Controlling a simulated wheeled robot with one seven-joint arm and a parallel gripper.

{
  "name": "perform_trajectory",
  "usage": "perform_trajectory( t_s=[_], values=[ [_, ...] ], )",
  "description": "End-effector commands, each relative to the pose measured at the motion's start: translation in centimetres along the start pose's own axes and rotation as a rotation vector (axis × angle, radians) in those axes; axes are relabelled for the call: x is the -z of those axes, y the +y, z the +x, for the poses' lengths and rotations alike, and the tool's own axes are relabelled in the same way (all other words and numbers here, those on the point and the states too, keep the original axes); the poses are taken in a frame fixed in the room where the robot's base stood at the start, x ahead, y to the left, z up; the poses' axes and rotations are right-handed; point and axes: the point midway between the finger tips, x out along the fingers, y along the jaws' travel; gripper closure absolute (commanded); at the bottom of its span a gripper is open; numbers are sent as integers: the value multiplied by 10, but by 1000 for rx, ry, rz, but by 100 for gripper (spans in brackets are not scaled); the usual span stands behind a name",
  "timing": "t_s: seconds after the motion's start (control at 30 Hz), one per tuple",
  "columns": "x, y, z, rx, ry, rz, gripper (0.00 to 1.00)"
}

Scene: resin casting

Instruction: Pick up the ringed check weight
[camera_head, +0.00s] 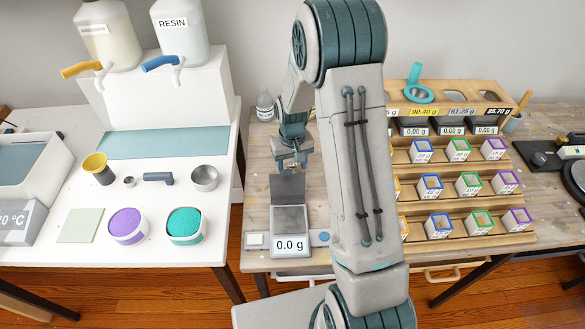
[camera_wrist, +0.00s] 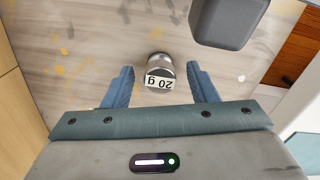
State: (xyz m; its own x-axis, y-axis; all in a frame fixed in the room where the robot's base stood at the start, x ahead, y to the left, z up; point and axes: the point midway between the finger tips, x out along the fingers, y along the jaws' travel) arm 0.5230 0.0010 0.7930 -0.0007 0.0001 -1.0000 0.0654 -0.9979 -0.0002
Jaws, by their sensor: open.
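A small metal weight (camera_wrist: 159,62) with a white "20 g" label stands on the wooden bench in the wrist view. The label reads upside down there. I cannot clearly make out a ring on it. My gripper (camera_wrist: 160,78) is open, with one blue finger on each side of the weight and a gap on both sides. In the head view my gripper (camera_head: 291,163) is low over the bench, behind the scale (camera_head: 290,220), which reads 0.0 g. I cannot make out the weight in the head view; my gripper hides that spot.
A dark grey rounded block (camera_wrist: 228,18) is close to the right of the weight in the wrist view. A clear bottle (camera_head: 265,107) stands behind my gripper. A wooden rack (camera_head: 465,192) with several small boxes stands right of my arm. The white table (camera_head: 80,205) is left.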

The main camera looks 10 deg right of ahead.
Motion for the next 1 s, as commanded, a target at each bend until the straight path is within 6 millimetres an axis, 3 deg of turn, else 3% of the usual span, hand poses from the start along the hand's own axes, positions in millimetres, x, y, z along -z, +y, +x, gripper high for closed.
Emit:
perform_trajectory(
  t_s=[0.27,0.47,0.83,1.0],
  values=[
    [0,0,5,0,1,0,47],
    [0,0,5,0,1,0,95],
    [0,0,2,0,1,0,95],
    [1,0,-10,0,4,0,95]
  ],
)
